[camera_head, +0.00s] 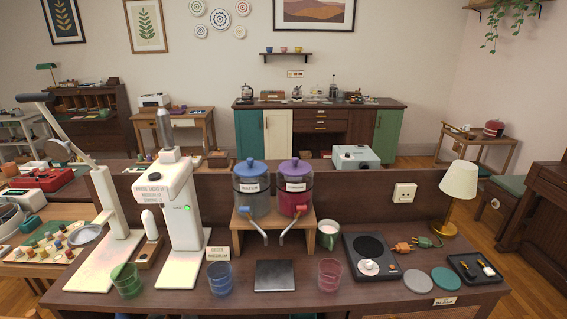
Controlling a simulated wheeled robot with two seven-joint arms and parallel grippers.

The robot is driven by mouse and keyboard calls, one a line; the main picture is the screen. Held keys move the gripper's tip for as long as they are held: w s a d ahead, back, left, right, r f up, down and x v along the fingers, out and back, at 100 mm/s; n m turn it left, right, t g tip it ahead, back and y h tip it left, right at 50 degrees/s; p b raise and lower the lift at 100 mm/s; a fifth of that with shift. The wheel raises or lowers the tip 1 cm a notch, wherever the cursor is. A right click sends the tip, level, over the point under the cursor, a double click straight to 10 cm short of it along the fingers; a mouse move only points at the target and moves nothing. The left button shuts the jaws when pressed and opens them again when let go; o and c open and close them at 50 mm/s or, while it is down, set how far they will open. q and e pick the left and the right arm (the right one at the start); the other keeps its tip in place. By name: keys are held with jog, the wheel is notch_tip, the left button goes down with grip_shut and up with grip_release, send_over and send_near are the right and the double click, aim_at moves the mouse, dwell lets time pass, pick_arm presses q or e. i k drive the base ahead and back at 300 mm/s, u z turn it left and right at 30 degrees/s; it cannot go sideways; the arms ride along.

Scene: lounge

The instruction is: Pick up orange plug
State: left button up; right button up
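The orange plug (402,247) lies on the dark wooden counter (330,303), just right of the black hot plate (371,256). A green plug (424,242) with a green cord lies right beside it on the right. A white wall socket (404,192) is on the raised back panel above the plugs. Neither of my grippers shows in the head view.
A lamp (458,187) stands right of the plugs. Grey and green coasters (446,279) and a black tray (474,268) lie in front of them. A mug (328,235) stands left of the hot plate. Dispensers (251,189) and glasses (329,274) fill the middle.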

aim_at(402, 247)
jog(key=z, duration=0.65)
jog(key=i, duration=0.6)
jog(key=z, duration=0.05)
